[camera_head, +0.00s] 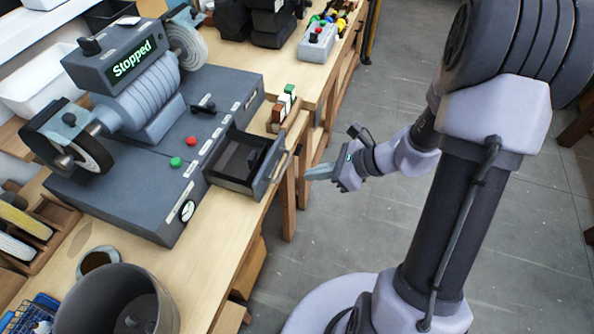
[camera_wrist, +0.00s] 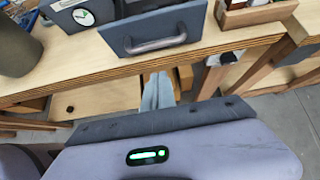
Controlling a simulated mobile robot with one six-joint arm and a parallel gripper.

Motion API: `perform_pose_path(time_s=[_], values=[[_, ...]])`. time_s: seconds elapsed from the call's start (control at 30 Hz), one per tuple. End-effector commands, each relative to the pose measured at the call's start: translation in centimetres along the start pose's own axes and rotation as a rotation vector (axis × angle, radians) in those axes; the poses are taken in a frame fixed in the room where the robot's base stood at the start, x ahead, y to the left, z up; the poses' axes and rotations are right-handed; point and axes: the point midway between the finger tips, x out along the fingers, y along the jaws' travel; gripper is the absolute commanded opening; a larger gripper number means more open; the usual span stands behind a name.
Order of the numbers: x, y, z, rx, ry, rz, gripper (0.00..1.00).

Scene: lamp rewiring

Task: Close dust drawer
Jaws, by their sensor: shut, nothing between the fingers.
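The dust drawer (camera_head: 241,163) is pulled out of the front of the grey grinder base and stands open over the bench edge. Its inside shows a dark box-shaped well. The drawer front with its bar handle (camera_head: 280,165) faces my gripper (camera_head: 318,173), which is shut and empty, to the right of the handle and apart from it. In the wrist view the drawer front (camera_wrist: 155,32) and its handle (camera_wrist: 156,45) show above my closed fingers (camera_wrist: 157,92), which point toward the bench edge. The grinder (camera_head: 138,88) shows "Stopped" on its display.
A wooden holder (camera_head: 279,115) with small blocks stands right beside the drawer. A red button (camera_head: 191,141), a green button (camera_head: 176,162) and a gauge (camera_head: 187,211) sit on the grinder base. A grey bin (camera_head: 113,303) stands at front left.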

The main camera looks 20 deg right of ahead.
Motion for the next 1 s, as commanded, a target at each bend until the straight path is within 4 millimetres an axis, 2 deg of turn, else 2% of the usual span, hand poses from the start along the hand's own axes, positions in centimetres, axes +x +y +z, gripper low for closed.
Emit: perform_pose_path(time_s=[0.03,0.1,0.23,0.77,0.87,1.0], values=[[1.3,0.1,-0.3,-0.002,0.001,0.003,0.0],[1.8,0.1,1.1,-0.004,0.0,0.002,0.0],[2.8,0.0,2.4,-0.003,0.001,0.001,0.0],[3.7,0.0,3.5,-0.003,0.0,0.001,0.0],[5.4,-0.1,4.7,-0.007,0.001,0.002,0.0],[8.7,0.0,7.4,-0.009,0.001,0.005,0.0]])
